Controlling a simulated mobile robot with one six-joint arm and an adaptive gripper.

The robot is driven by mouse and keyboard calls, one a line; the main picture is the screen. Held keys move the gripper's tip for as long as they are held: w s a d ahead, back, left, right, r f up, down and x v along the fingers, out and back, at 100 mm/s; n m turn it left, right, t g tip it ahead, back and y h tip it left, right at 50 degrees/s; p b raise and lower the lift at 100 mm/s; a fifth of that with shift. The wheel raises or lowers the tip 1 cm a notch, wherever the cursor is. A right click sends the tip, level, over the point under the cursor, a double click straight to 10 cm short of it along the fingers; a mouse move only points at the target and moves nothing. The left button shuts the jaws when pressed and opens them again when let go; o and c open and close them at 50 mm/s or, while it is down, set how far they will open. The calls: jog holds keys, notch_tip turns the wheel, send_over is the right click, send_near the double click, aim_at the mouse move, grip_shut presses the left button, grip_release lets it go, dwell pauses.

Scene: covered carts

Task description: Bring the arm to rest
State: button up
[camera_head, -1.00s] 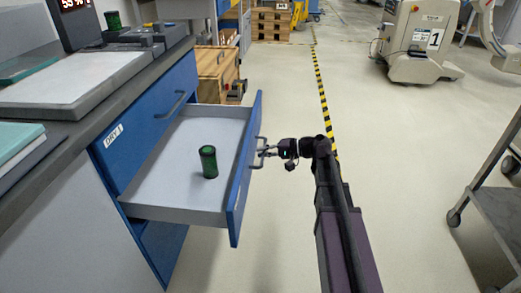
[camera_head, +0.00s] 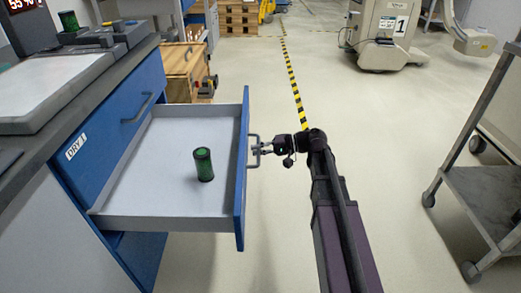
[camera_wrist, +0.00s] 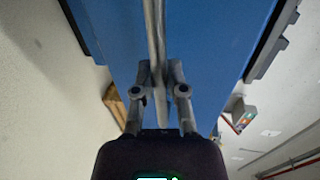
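My gripper (camera_head: 264,148) is at the handle (camera_head: 252,157) on the blue front (camera_head: 241,180) of an open drawer (camera_head: 140,211). In the wrist view, the handle bar (camera_wrist: 155,35) runs between the two fingers of my gripper (camera_wrist: 160,72), which look closed around it. My arm (camera_head: 335,215) reaches forward from the bottom of the head view to the handle. A green and black can (camera_head: 204,165) stands upright inside the drawer.
The blue cabinet, labelled DRY 1 (camera_head: 75,146), carries a grey worktop (camera_head: 90,98) at left. A metal cart (camera_head: 485,200) stands at right. A wheeled white machine (camera_head: 385,35) and wooden crates (camera_head: 184,72) are further back. The floor right of my arm is clear.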

jog(key=o, duration=0.4)
jog(key=shift+a, duration=0.1)
jog(key=shift+w, duration=0.1)
jog(key=d+r+m+t+h+p, duration=0.25)
jog(key=d+h+p, duration=0.25)
jog(key=p, duration=0.3)
jog(key=s+d+n+g+h+p, duration=0.2)
jog(key=s+d+h+p, duration=0.1)
jog(key=s+h+p, duration=0.3)
jog(key=s+d+n+g+h+p, duration=0.15)
jog(key=s+d+h+p, duration=0.3)
jog(key=s, duration=0.45)
jog(key=r+p, duration=2.4)
jog(key=r, duration=0.1)
jog(key=r+p, duration=1.2)
jog(key=shift+w+a+r+p, duration=0.3)
jog(key=shift+r, duration=0.05)
